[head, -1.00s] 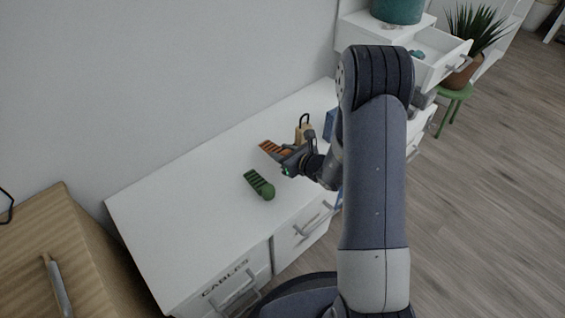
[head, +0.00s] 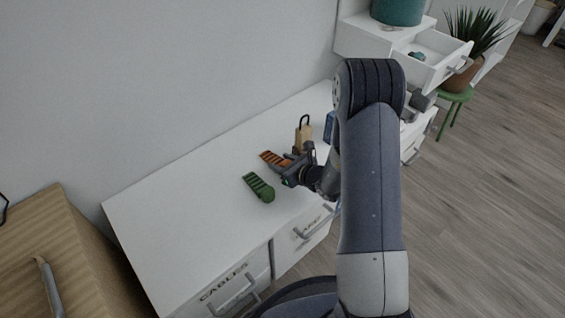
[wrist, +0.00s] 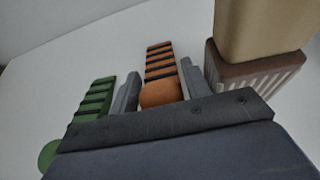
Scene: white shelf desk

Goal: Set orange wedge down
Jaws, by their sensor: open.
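The orange wedge (head: 272,160) lies on the white desk top, a ridged ramp with dark stripes and a rounded near end. In the wrist view the orange wedge (wrist: 160,72) has its rounded end between my two grey fingers, with gaps showing beside it. My gripper (head: 288,172) is open, low over the desk at the wedge's near end; in the wrist view my gripper (wrist: 160,92) has its fingers spread on either side. In the head view my gripper hides part of the wedge's near end.
A green wedge (head: 258,187) lies to the left of the orange one. A tan block with a dark handle (head: 303,136) stands close behind on the right, and a blue object (head: 330,126) beyond it. The left of the desk top (head: 190,215) is clear.

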